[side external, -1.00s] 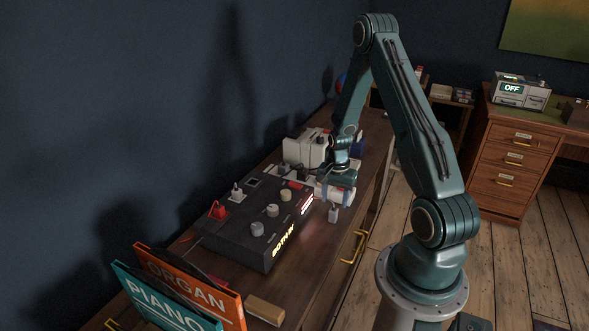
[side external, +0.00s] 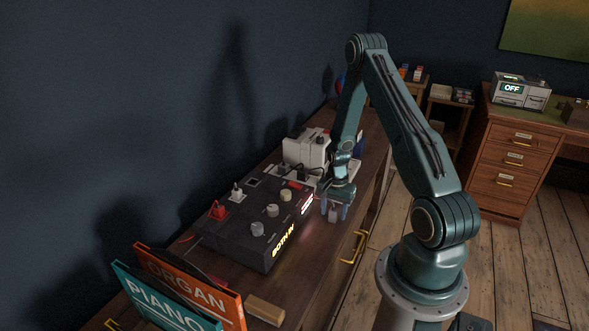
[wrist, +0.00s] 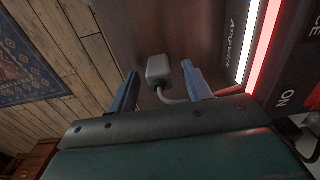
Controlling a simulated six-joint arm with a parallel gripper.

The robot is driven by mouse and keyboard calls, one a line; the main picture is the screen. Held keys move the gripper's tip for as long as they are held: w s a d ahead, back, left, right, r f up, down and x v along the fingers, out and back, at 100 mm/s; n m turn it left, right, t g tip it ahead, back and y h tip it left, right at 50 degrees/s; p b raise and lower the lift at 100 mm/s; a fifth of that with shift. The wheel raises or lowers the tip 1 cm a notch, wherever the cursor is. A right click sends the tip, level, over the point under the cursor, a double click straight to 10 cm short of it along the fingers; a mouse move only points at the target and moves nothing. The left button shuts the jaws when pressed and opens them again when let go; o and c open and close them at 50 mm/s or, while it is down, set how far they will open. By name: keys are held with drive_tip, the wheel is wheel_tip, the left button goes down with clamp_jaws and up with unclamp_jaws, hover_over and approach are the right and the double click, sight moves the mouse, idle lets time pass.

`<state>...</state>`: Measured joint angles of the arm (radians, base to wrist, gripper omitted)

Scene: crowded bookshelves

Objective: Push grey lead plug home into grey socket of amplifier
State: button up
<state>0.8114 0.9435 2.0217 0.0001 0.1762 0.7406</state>
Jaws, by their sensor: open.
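The amplifier is the dark box (side external: 235,238) with knobs on the table, with lit displays on its front. The grey lead plug (side external: 333,215) appears as a small grey block near the table's front edge, apart from the amplifier. It also shows in the wrist view (wrist: 159,68) with a grey cable running from it. My gripper (side external: 334,208) points down, open, with a blue finger on either side of the plug; in the wrist view its fingertips (wrist: 160,76) flank the block without visible contact. I cannot clearly make out the grey socket.
A red plug (side external: 217,210) and a white plug (side external: 236,190) stand on the amplifier's top. A white device (side external: 305,150) stands behind it. ORGAN (side external: 190,280) and PIANO (side external: 150,300) sleeves are at the near end. The tabletop's front strip is narrow.

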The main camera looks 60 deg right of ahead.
clamp_jaws()
idle(0.3)
drive_tip(key=shift+r, duration=0.1)
wheel_tip(320, 180, up, 20)
idle(0.9)
idle(0.6)
